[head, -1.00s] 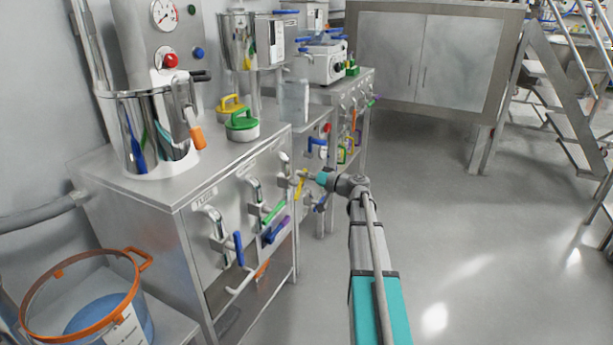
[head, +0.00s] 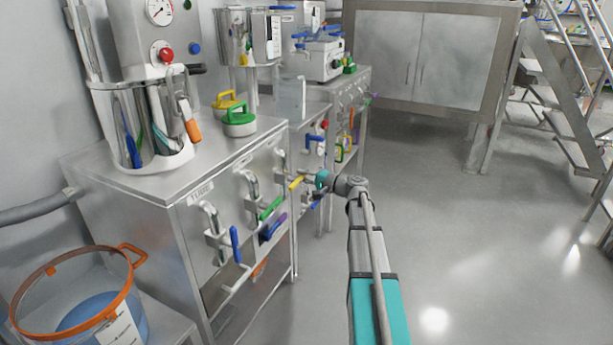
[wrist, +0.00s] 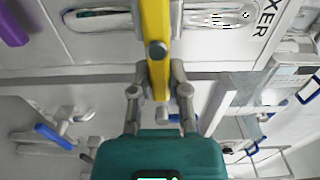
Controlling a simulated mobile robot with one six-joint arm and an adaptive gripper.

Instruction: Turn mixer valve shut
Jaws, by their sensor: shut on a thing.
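The mixer valve's yellow lever handle (head: 296,183) is at the right end of the valve row on the steel cabinet front, slanting in the head view. My gripper (head: 309,178) is at this handle, coming from the right. In the wrist view the yellow handle (wrist: 155,28) runs down between the fingers of my gripper (wrist: 159,75), which are shut on it. A label ending in "XER" (wrist: 270,30) is on the panel beside it. The gripper partly hides the handle's lower end.
Beside it on the cabinet are a green lever (head: 271,208), a purple lever (head: 273,229) and a blue lever (head: 235,244). Another blue lever (head: 315,138) is on the farther cabinet. An orange-rimmed tub (head: 75,300) stands front left. The floor (head: 470,240) to the right is clear.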

